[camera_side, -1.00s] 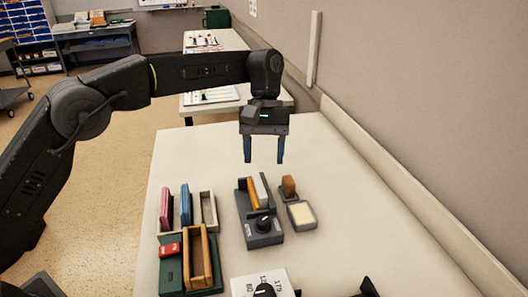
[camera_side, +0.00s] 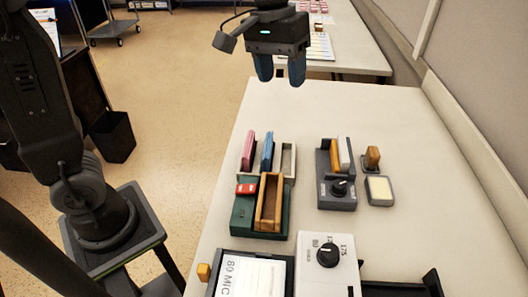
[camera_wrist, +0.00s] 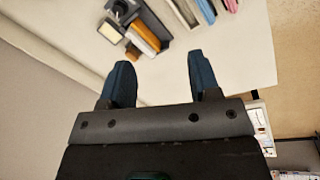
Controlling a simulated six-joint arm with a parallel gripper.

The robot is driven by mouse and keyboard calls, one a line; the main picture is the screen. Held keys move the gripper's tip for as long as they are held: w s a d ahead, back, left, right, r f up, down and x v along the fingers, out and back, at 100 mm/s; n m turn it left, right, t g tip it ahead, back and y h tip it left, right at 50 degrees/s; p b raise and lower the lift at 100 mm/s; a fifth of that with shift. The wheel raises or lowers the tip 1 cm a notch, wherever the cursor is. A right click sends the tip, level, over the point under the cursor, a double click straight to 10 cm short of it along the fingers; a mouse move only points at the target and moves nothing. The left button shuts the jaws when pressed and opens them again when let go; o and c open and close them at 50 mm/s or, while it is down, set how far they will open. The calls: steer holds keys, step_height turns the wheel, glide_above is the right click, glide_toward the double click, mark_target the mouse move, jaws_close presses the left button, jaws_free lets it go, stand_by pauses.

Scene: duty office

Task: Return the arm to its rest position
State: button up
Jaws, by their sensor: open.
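My gripper (camera_side: 281,70) hangs above the far end of the table (camera_side: 300,112) in the side view. Its two blue fingers are apart, with nothing between them. The wrist view also shows my gripper (camera_wrist: 161,80) with its fingers spread and empty. Below and nearer the camera stand a grey holder with a black knob (camera_side: 336,192) and a green holder with a wooden tray (camera_side: 268,203). My gripper is clear of them all.
A cream pad (camera_side: 379,190) and a small brown block (camera_side: 372,157) lie at right. A white dial box (camera_side: 328,268) is in front. The far tabletop is bare.

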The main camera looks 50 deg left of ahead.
steer(key=s+a+f+m+t, duration=0.1)
steer(key=s+a+f+t, duration=0.1)
steer(key=s, duration=0.6)
steer(key=s+a+f+m+t+y, duration=0.1)
steer(key=s+a+f, duration=0.3)
steer(key=s, duration=0.4)
steer(key=shift+a+m+t+y, duration=0.3)
steer(key=shift+a+m+t, duration=0.25)
steer(key=shift+t, duration=0.35)
steer(key=shift+f, duration=0.1)
